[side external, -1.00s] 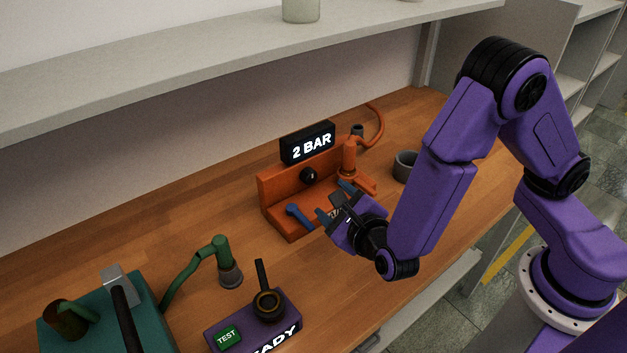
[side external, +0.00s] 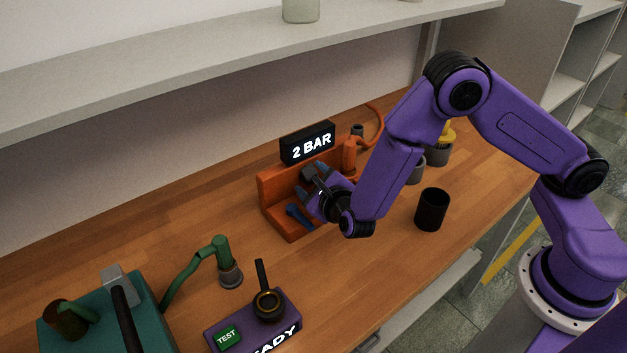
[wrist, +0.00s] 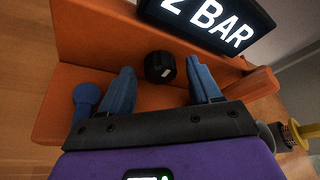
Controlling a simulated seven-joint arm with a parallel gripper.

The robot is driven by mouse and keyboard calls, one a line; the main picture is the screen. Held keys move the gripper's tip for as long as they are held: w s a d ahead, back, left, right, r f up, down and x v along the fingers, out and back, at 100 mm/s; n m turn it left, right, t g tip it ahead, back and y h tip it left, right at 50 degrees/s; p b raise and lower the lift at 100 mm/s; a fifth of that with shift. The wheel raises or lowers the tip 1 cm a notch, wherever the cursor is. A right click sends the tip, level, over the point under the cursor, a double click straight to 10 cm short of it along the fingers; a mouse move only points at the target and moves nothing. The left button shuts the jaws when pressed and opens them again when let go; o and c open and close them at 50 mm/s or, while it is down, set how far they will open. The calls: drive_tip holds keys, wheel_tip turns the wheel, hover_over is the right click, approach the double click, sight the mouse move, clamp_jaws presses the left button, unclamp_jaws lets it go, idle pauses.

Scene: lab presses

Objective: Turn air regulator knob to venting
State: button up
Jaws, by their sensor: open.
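The air regulator is an orange unit (side external: 268,200) with a lit display (side external: 307,144) reading "2 BAR" on top. Its black round knob (wrist: 160,66) with a small white mark is on the upright orange panel in the wrist view. My gripper (wrist: 163,82) is open, its blue fingers spread to the left and right of the knob, with gaps on both sides. The fingers appear short of the knob and not touching it. In the side view my gripper (side external: 312,184) is in front of the panel and mostly hides the knob.
A blue lever (side external: 298,215) stands on the orange base, close to the left finger in the wrist view. An orange pipe fitting (side external: 349,154) is to the right. A black cup (side external: 431,209) and grey pots stand further right. The purple box (side external: 254,322) is at the front left.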

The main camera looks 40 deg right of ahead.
drive_tip(key=shift+c, duration=0.3)
drive_tip(key=c, duration=1)
drive_tip(key=m+y, duration=0.2)
drive_tip(key=m, duration=0.1)
drive_tip(key=shift+d+r+g, duration=0.1)
drive_tip(key=shift+d+g, duration=0.1)
drive_tip(key=shift+g, duration=0.1)
drive_tip(key=m+y, duration=0.2)
drive_tip(key=m, duration=0.1)
drive_tip(key=shift+d, duration=0.25)
drive_tip(key=m+y, duration=0.2)
drive_tip(key=m, duration=0.1)
drive_tip(key=shift+d+m+y, duration=0.25)
drive_tip(key=shift+m+y, duration=0.05)
drive_tip(key=shift+y, duration=0.1)
drive_tip(key=shift+d+f+m+t+y, duration=0.15)
drive_tip(key=shift+m+t+y, duration=0.4)
drive_tip(key=shift+m, duration=0.75)
drive_tip(key=shift+y, duration=0.25)
